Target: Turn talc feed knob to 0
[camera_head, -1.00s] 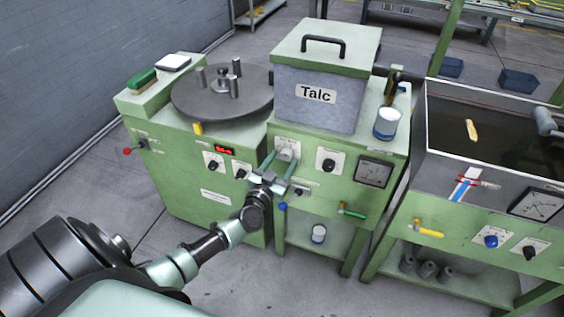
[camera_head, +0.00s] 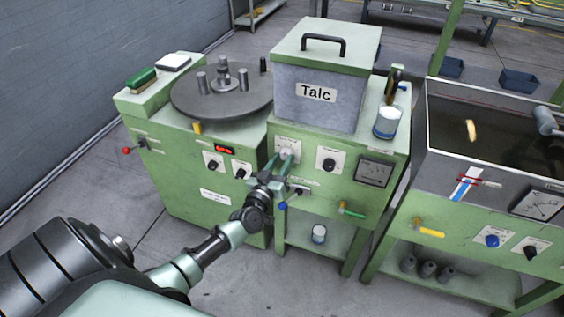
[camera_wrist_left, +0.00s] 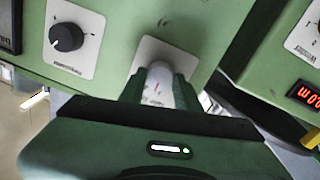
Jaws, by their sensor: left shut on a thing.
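The talc machine is a green cabinet (camera_head: 346,196) with a grey hopper (camera_head: 316,100) marked "Talc" on top. A pale grey knob (camera_wrist_left: 160,76) with a pinkish mark sits on a white plate on the cabinet front. That plate (camera_head: 289,146) also shows in the head view, under the hopper's left side. My left gripper (camera_head: 281,162) reaches up from below and is shut on this knob, one green finger on each side. The fingers hide the knob's sides, and I cannot read its setting. My right gripper is not in view.
A turntable cabinet (camera_head: 190,185) stands left and a water tank (camera_head: 490,120) right.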

